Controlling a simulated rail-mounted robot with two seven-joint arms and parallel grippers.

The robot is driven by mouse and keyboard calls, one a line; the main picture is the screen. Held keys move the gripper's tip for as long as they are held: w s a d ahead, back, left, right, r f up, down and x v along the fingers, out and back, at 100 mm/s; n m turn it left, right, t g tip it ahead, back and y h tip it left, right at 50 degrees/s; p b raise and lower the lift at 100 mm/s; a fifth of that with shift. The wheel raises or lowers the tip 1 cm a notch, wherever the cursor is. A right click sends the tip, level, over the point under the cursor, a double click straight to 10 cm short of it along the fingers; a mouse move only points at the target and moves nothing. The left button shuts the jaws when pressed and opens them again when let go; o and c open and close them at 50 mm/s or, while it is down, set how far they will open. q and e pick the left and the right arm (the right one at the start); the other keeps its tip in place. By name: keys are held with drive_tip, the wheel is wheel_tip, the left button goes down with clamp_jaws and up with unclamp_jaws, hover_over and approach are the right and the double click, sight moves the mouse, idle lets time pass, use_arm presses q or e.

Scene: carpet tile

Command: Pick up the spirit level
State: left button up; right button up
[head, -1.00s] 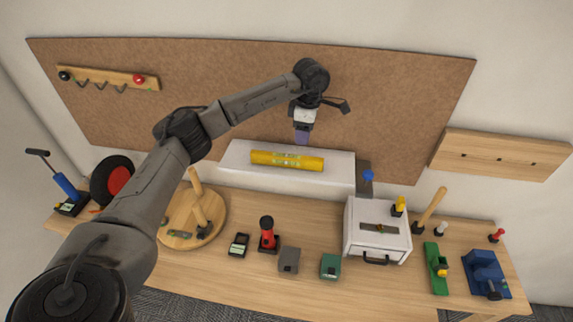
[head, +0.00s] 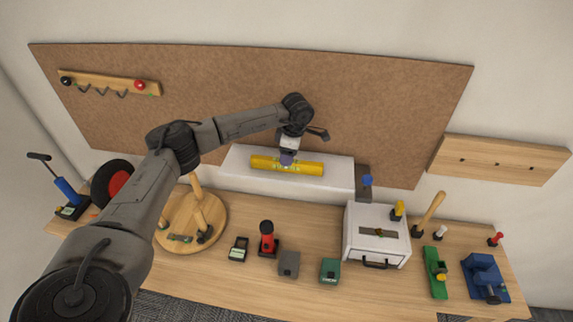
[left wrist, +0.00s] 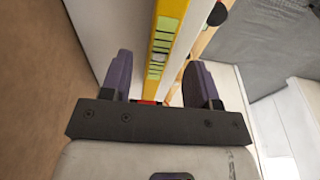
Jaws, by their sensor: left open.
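The spirit level (head: 311,168) is a long yellow bar with pale green markings. It lies lengthwise on the white shelf (head: 233,156) in front of the brown pegboard. My left gripper (head: 287,160) is open at the middle of the level, coming from above and hiding a small part of it. In the left wrist view the level (left wrist: 167,38) runs between the two spread purple fingers of my left gripper (left wrist: 160,80). I cannot tell whether either finger touches it. My right gripper is not in view.
Below the shelf, the wooden bench (head: 215,270) holds a round wooden board (head: 217,222), a red-and-black tool (head: 267,240), a white case (head: 362,248) and a blue vise (head: 485,275). A dark block with a blue top (head: 366,181) stands at the shelf's right end.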

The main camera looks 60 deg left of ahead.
use_arm(q)
drive_tip(key=shift+s+a+f+p, duration=0.1)
drive_tip(key=shift+f+p, duration=0.1)
drive_tip(key=shift+f, duration=0.75)
drive_tip(key=shift+s+a+f+p, duration=0.1)
drive_tip(key=shift+f+p, duration=0.1)
drive_tip(key=shift+f, duration=0.75)
drive_tip(key=shift+c, duration=0.4)
clamp_jaws()
drive_tip(key=shift+w+r, duration=0.1)
